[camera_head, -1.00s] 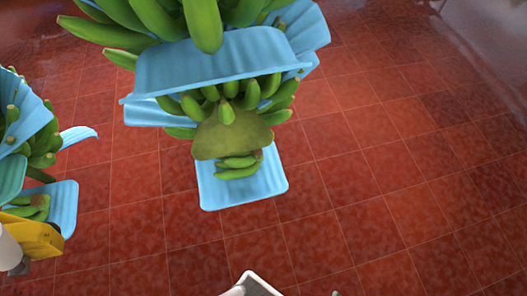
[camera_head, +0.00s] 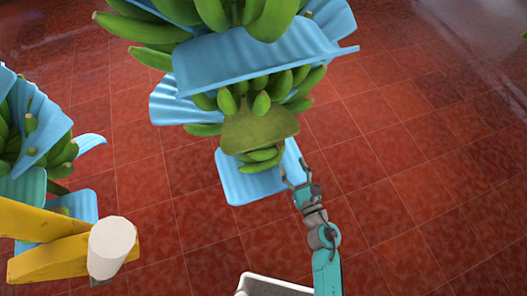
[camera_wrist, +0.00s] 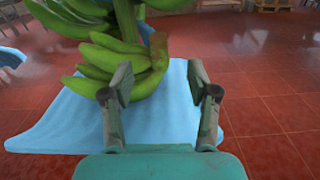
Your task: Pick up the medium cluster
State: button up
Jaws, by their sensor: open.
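A hanging stem carries green banana clusters in tiers, parted by blue sheets. A large top cluster (camera_head: 265,18) is cut by the upper edge. A middle cluster (camera_head: 262,104) hangs below the wide blue sheet (camera_head: 255,60). A smaller lowest cluster (camera_head: 263,160) hangs in front of a lower blue sheet (camera_head: 245,185). I cannot tell surely which one is the medium cluster. My gripper (camera_head: 294,172) is open and empty, just right of the lowest cluster. In the wrist view, bananas (camera_wrist: 98,60) lie ahead and left of my open gripper (camera_wrist: 160,80).
A second banana stem with blue sheets (camera_head: 40,120) hangs at the left. A yellow piece (camera_head: 50,260) with a white cylinder (camera_head: 112,245) stands at the lower left. The red tiled floor (camera_head: 430,180) is open at the right.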

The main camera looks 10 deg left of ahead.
aim_at(283, 147)
jog(key=x, duration=0.5)
jog(key=shift+x, duration=2.65)
jog(key=shift+s+a+f, duration=0.1)
jog(key=shift+f, duration=0.05)
grip_shut()
